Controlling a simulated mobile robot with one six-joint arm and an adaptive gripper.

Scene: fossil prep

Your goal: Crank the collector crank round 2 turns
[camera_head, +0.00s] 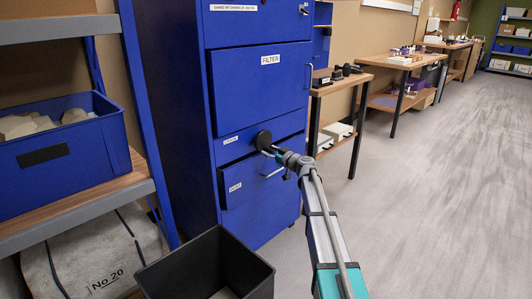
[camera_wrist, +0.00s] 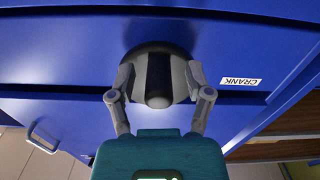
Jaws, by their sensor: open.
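The collector crank is a dark round hub (camera_head: 263,139) on the front of the blue cabinet (camera_head: 258,95), beside a small white label. In the wrist view the crank (camera_wrist: 158,75) has a dark cylindrical grip pointing toward me, and its CRANK label (camera_wrist: 240,81) sits to the right. My gripper (camera_head: 272,152) is at the crank from the front. In the wrist view my gripper (camera_wrist: 159,82) is open, with one finger on each side of the grip. I cannot tell whether either finger touches it.
A lower drawer with a metal handle (camera_head: 272,172) lies just below the crank. A black bin (camera_head: 207,265) stands in front of the cabinet. A shelf with a blue crate (camera_head: 62,150) is at left. Wooden tables (camera_head: 400,62) line the wall; the floor at right is clear.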

